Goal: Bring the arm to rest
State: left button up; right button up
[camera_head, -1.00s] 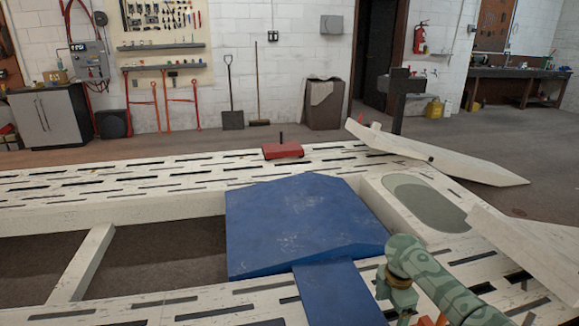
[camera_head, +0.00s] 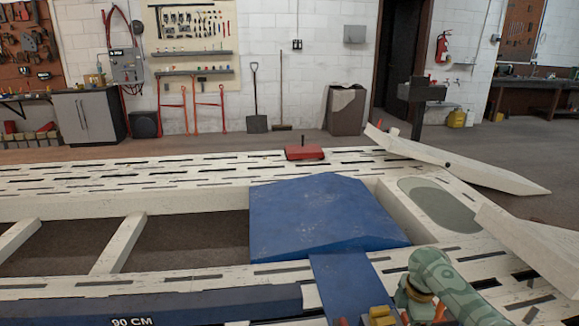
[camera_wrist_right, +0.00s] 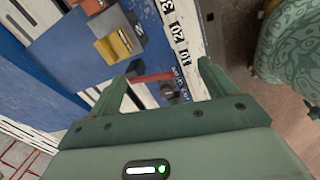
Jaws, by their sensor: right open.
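My right arm (camera_head: 440,285), in a green camouflage pattern, comes in at the lower right of the head view. It is bent over the near right part of the frame bench. My right gripper (camera_wrist_right: 163,72) shows in the right wrist view with its two green fingers spread apart. Nothing is held between them. A red part and a dark knob (camera_wrist_right: 170,88) show beyond the gap, apart from the fingers as far as I can tell. My left gripper is in neither view.
The white slotted frame bench (camera_head: 110,178) carries a blue ramp plate (camera_head: 320,215) and a red block (camera_head: 305,153). White beams (camera_head: 460,165) stick out at the right. Yellow and orange parts (camera_head: 380,316) sit by the arm; a yellow block (camera_wrist_right: 120,42) and number scale (camera_wrist_right: 178,35) show below the wrist.

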jog(key=w+d+f+m+t, duration=0.1)
jog(key=w+f+m+t, duration=0.3)
jog(key=m, duration=0.4)
jog(key=s+a+f+m+t+p, duration=0.1)
jog(key=s+f+m+p, duration=0.25)
jog(key=s+f, duration=1.35)
jog(key=s+a+f+m+g+p, duration=0.1)
jog(key=s+f, duration=0.2)
jog(key=s, duration=0.8)
jog(key=s+a+f+m+g+p, duration=0.1)
jog(key=s+f, duration=0.3)
jog(key=s, duration=0.7)
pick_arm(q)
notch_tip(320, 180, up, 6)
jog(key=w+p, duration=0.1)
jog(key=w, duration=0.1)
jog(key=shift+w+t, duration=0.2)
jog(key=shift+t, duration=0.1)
pick_arm(e)
jog(key=s+a+f+g, duration=0.1)
jog(key=s+g, duration=0.3)
jog(key=s, duration=2.5)
jog(key=shift+s+a, duration=0.15)
jog(key=shift+a, duration=0.35)
